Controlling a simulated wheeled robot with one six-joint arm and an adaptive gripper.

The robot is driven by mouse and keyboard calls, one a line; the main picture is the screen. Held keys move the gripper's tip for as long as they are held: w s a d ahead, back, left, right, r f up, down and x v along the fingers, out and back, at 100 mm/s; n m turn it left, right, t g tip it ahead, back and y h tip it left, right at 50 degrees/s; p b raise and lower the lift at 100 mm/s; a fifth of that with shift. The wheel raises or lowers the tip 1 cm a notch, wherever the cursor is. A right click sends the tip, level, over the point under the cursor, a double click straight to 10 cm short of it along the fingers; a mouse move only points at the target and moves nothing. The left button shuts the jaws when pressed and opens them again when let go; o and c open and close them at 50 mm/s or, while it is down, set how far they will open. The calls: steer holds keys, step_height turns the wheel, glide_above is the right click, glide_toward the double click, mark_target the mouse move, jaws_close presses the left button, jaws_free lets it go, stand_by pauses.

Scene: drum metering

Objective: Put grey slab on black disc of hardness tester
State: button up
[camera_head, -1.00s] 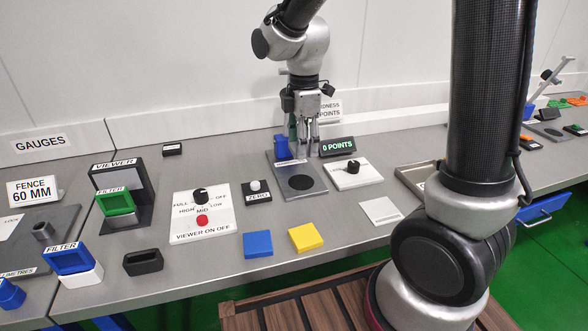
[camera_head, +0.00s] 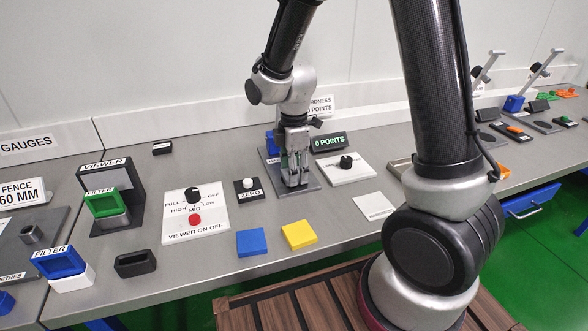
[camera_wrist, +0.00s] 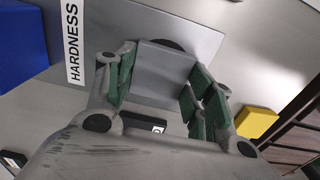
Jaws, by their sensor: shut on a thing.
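My gripper (camera_head: 295,182) is low over the grey base plate of the hardness tester (camera_head: 312,180), in front of its blue part (camera_head: 270,142). In the wrist view my gripper (camera_wrist: 160,92) has its green-padded fingers on both sides of the grey slab (camera_wrist: 162,72) and is shut on it. A dark sliver of the black disc (camera_wrist: 174,43) shows past the slab's far edge; the slab covers the rest. I cannot tell whether the slab touches the disc. In the head view the gripper hides slab and disc.
A blue slab (camera_head: 251,242) and a yellow slab (camera_head: 299,235) lie in front of the tester. The ZERO button box (camera_head: 250,190) stands close left. A white knob panel (camera_head: 347,168) and the 0 POINTS display (camera_head: 328,142) stand right and behind. A pale plate (camera_head: 374,207) lies front right.

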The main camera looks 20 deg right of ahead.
steer(key=shift+f, duration=0.15)
steer(key=o, duration=1.1)
step_height(320, 180, up, 12)
steer(key=s+d+r+m+t, duration=0.1)
steer(key=s+d+r+m, duration=0.2)
steer(key=s+d+m, duration=0.2)
steer(key=s+d+r+m+t, duration=0.2)
steer(key=s+d+r+m, duration=0.1)
steer(key=s+d+m, duration=0.2)
steer(key=s+d+r+m+t, duration=0.1)
steer(key=s+d+r+m, duration=0.3)
steer(key=s+m, duration=0.4)
steer(key=shift+s+d, duration=0.45)
steer(key=shift+s, duration=0.1)
